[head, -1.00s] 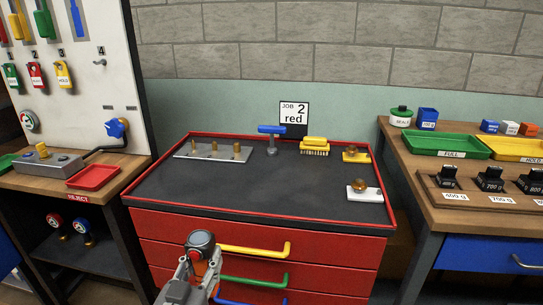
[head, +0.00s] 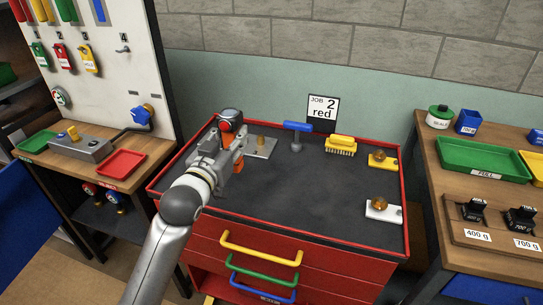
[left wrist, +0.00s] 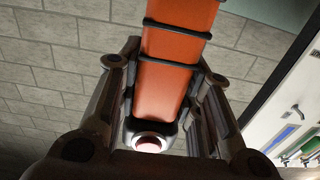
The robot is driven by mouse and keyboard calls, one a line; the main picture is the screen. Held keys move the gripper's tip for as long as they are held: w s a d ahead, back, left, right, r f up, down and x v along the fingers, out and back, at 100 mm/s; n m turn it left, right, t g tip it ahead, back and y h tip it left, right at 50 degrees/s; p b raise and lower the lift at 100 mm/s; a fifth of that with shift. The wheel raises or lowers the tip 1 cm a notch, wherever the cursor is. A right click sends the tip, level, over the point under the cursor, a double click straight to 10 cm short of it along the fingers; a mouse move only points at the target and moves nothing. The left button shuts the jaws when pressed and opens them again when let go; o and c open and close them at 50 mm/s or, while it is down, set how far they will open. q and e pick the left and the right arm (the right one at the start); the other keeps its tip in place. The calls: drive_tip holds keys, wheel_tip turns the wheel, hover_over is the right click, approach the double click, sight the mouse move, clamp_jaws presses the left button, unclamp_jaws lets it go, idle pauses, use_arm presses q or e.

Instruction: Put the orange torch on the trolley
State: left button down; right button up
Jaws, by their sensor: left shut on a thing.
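My left gripper (head: 234,156) is shut on the orange torch (head: 238,164), over the left part of the red trolley's dark top (head: 290,200). In the head view only small orange patches of the torch show; the gripper hides the rest. In the left wrist view the torch (left wrist: 172,65) is an orange body with black bands, standing between both fingers (left wrist: 160,95), with a round reddish end low down. I cannot tell whether it touches the top. My right gripper is not in view.
On the trolley top stand a metal plate with brass pegs (head: 262,147), a blue-topped stand (head: 297,128), a yellow brush (head: 341,145) and two knobbed blocks (head: 383,210). The middle and front are clear. A bench with a green tray (head: 484,158) stands right; a red tray (head: 121,163) lies left.

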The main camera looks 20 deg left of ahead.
use_arm(q)
drive_tip(key=w+d+f, duration=0.5)
drive_tip(key=w+f, duration=0.3)
drive_tip(key=f, duration=0.3)
drive_tip(key=shift+w+d+p, duration=0.25)
drive_tip(key=shift+w+p, duration=0.05)
drive_tip(key=shift+w, duration=0.05)
drive_tip(key=shift+f, duration=0.1)
drive_tip(key=shift+f, duration=0.15)
drive_tip(key=c, duration=1)
unclamp_jaws()
